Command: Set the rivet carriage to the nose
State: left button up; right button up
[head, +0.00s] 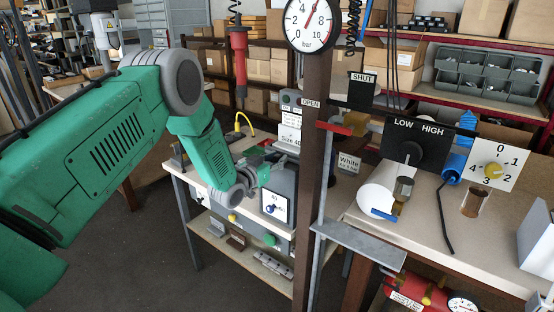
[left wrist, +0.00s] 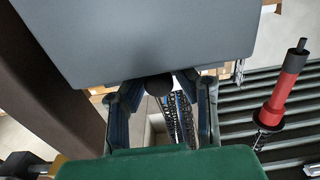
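My left gripper (head: 263,163) is at the grey machine box (head: 288,184) on the middle bench. In the left wrist view its two dark blue fingers (left wrist: 162,102) stand apart. A round dark knob (left wrist: 158,85) sits between the fingers, under the edge of a grey panel (left wrist: 165,35). I cannot tell whether the fingers touch the knob. No part is clearly marked as the rivet carriage or the nose, so I cannot tell whether the knob belongs to the carriage. My right gripper is not in view.
A brown post (head: 313,130) with a pressure gauge (head: 313,22) stands just right of the machine. A red hanging tool (head: 239,60) is behind. A white dial panel (head: 275,207) is below the gripper. The right bench carries a LOW/HIGH switch (head: 415,148) and a numbered dial (head: 495,165).

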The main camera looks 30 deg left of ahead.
aim_at(287, 151)
pick_arm(q)
grip_shut()
jog(key=shift+w+f+b, duration=0.1)
jog(key=shift+w+b, duration=0.3)
jog(key=shift+b, duration=0.1)
jog(key=w+b, duration=0.1)
jog(key=w, duration=0.1)
jog(key=w+b, duration=0.2)
jog(key=shift+w+d+f, duration=0.1)
jog(key=shift+w+d, duration=0.1)
jog(key=shift+r, duration=0.3)
jog(key=o, duration=0.7)
grip_release()
jog(key=shift+w, duration=0.1)
jog(key=shift+c, duration=0.2)
jog(key=shift+f, duration=0.1)
